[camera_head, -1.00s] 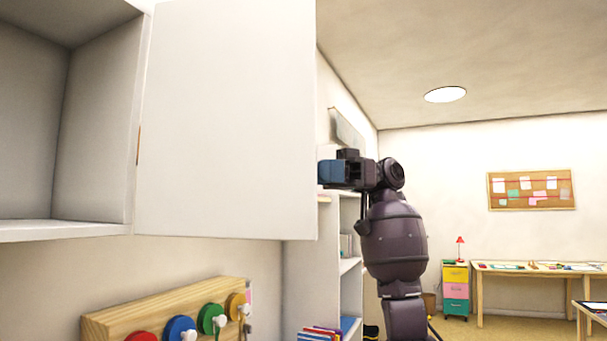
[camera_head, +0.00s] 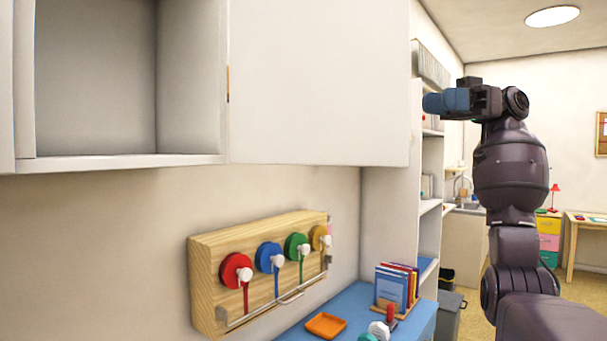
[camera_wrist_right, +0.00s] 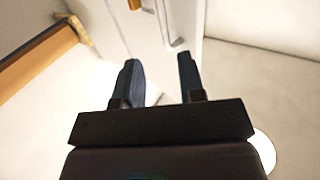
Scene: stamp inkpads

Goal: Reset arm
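My right gripper (camera_head: 436,103) is raised at the right of the head view, at the end of my dark arm, near the edge of an open white cabinet door (camera_head: 318,80). In the right wrist view the two blue-black fingers of the right gripper (camera_wrist_right: 160,75) stand apart with nothing between them. In the head view the fingers appear pointed left, side-on. The gap between the gripper and the door cannot be judged exactly. My left gripper is in neither view.
An open, empty wall cabinet (camera_head: 95,80) is at upper left. Below, a wooden rack (camera_head: 205,285) holds several coloured round pieces. A blue counter (camera_head: 350,300) carries an orange tray (camera_head: 326,326), books (camera_head: 393,286) and stamps. A white shelf unit (camera_head: 430,205) stands behind my right arm.

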